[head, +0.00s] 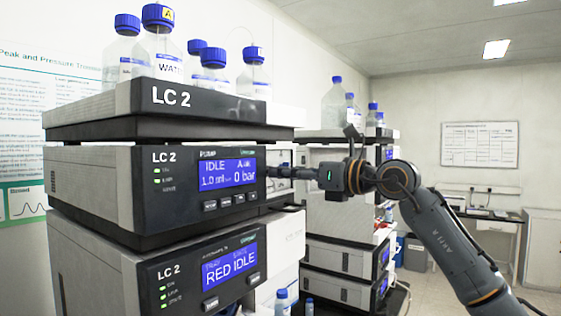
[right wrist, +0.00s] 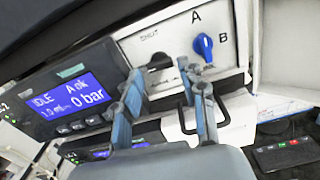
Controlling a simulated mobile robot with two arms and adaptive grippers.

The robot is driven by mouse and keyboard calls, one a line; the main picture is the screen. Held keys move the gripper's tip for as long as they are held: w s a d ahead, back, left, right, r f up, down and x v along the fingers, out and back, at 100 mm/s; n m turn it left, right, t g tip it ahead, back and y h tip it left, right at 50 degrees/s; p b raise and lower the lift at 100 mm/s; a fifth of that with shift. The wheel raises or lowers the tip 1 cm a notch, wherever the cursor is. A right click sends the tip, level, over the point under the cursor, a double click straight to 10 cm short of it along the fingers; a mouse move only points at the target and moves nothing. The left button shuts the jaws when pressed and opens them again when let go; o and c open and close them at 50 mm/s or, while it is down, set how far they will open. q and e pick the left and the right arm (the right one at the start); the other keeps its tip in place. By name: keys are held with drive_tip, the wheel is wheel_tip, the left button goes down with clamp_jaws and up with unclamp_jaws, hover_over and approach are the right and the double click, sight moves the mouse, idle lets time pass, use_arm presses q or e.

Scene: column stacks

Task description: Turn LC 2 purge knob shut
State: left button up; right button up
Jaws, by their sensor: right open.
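The LC 2 pump module (head: 130,195) shows "IDLE" and 0 bar on its blue display. Its white front panel (right wrist: 130,44) shows in the right wrist view. A dark knob (right wrist: 159,61) sits there under a small label that seems to read "SHUT"; its exact pointing is hard to tell. A blue knob (right wrist: 203,47) is to its right, between letters A and B. My right gripper (right wrist: 162,76) is open, its fingertips on either side of the dark knob; contact cannot be told. In the head view my right gripper (head: 282,172) reaches the panel from the right. My left gripper is not in view.
Blue-capped bottles (head: 165,55) stand on the tray above the pump. A second LC 2 module (head: 150,275) is below. Another instrument stack (head: 335,215) stands behind my right arm. A black wire handle (right wrist: 186,118) shows near my right finger.

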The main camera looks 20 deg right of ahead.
drive_tip(key=shift+x, duration=1.05)
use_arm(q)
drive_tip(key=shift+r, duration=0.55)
use_arm(e)
clamp_jaws()
